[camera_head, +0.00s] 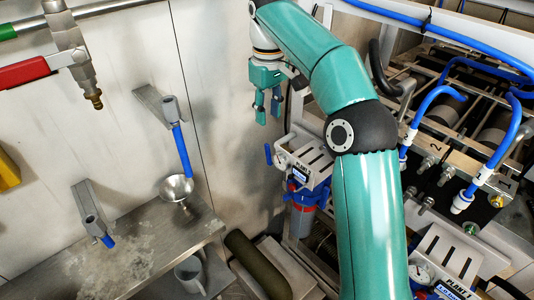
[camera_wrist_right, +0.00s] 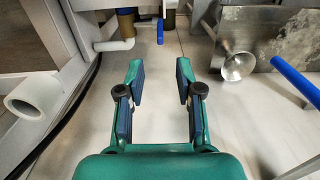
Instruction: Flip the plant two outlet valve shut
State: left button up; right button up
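The plant two unit (camera_head: 305,165) stands below my right gripper in the head view, with a labelled panel on its front. A small blue lever (camera_head: 268,154) sticks up at its left side; it looks like the outlet valve handle. A blue handle also shows in the right wrist view (camera_wrist_right: 160,32), ahead of the fingers and apart from them. My right gripper (camera_head: 268,108) is open and empty above the lever; its two fingers stand apart in the wrist view (camera_wrist_right: 160,78). My left gripper is not in view.
A steel shelf (camera_head: 120,262) with a funnel (camera_head: 177,188) above it lies to the left. A mug (camera_head: 190,274) stands below the shelf edge. The plant one panel (camera_head: 450,250) is at lower right, with pumps and blue hoses (camera_head: 430,105) behind. Bare wall panel is behind the gripper.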

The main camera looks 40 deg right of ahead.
aim_at(268, 145)
notch_tip(268, 145, down, 12)
jog(key=shift+f+b, duration=0.15)
jog(key=shift+b, duration=0.95)
grip_shut()
